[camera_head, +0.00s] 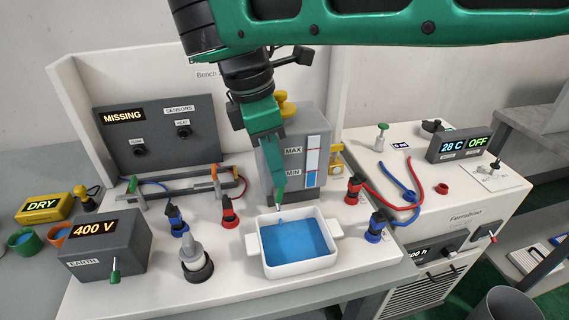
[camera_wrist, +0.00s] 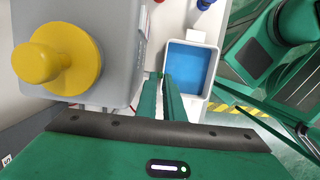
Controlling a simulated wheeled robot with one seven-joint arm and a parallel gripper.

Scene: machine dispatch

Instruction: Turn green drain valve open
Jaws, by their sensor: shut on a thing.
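The grey tank (camera_head: 295,150) stands behind a white tray (camera_head: 334,261). Its sight gauge (camera_head: 312,160) has MAX and MIN marks, with blue in the lower part near MIN. My gripper (camera_head: 280,200) points down at the tank's front foot, above the tray's back edge. In the wrist view my gripper (camera_wrist: 166,78) has its fingers close together on the green drain valve (camera_wrist: 160,74), of which only a small bit shows. The fingers hide the rest, so its angle cannot be told. Blue liquid (camera_head: 290,242) lies in the tray.
A yellow cap (camera_wrist: 60,62) tops the tank. Red and blue connectors (camera_head: 229,212) stand left of the tray, and more (camera_head: 377,226) stand at its right. A 400 V box (camera_head: 105,248) sits further left.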

